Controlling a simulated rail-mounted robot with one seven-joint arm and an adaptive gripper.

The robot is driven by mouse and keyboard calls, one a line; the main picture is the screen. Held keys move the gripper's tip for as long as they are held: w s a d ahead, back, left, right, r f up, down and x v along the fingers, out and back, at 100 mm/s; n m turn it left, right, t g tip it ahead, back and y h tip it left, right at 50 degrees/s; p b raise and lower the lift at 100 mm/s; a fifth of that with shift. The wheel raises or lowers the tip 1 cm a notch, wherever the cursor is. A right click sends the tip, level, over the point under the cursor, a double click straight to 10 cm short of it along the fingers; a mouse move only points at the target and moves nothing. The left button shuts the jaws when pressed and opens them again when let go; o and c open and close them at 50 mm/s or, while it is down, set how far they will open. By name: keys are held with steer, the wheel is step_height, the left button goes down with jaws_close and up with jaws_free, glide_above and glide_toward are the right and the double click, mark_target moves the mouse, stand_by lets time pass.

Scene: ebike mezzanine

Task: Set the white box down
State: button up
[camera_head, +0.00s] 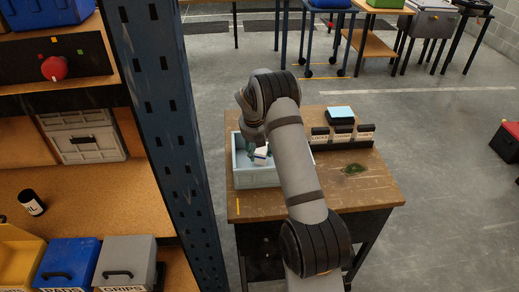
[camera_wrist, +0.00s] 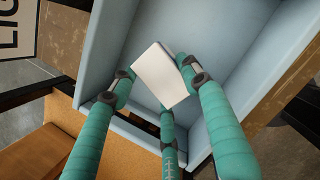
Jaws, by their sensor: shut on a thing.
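The white box (camera_head: 261,158) is between the teal fingers of my gripper (camera_wrist: 158,80). In the wrist view the box (camera_wrist: 162,72) shows one pale face, tilted. The three fingers are shut on it. In the head view the gripper and box are over or inside a light blue bin (camera_head: 238,172) on the left part of a wooden table. The bin's walls (camera_wrist: 103,40) surround the box in the wrist view. I cannot tell if the box touches the bin floor. My arm hides part of the bin.
A dark blue rack post (camera_head: 172,120) and shelves with bins are close on the left. The table's front right is mostly clear.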

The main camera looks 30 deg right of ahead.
steer(key=shift+f, duration=0.3)
steer(key=o, duration=1.2)
steer(key=shift+r, duration=0.1)
steer(key=shift+r, duration=0.35)
steer(key=v, duration=1.2)
steer(key=shift+r, duration=0.15)
